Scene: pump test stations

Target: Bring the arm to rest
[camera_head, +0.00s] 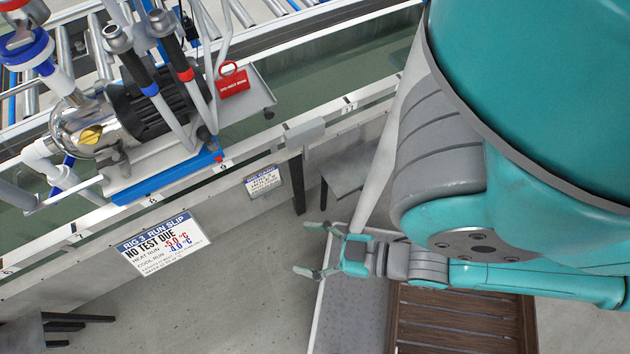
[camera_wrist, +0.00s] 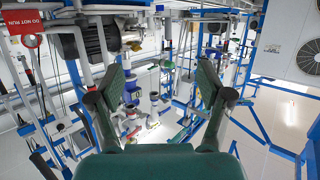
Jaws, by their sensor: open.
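My gripper (camera_head: 314,250) is at the end of my teal and grey arm, low in the middle of the head view. Its two fingers are spread apart and point left, with nothing between them. The gripper is in free space beside a grey surface (camera_head: 351,305), apart from the pump bench. In the wrist view my gripper (camera_wrist: 160,85) also shows two dark green finger pads wide apart and empty. Beyond them are pumps and pipes on blue frames (camera_wrist: 80,100), at a distance.
A pump (camera_head: 85,125) with pipes and a red tag (camera_head: 232,83) stands on the bench at upper left. A run slip sign (camera_head: 165,246) reads "RIG 3, NO TEST DUE". A brown slatted crate (camera_head: 460,318) lies below my arm. Grey floor (camera_head: 225,310) is clear left of my gripper.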

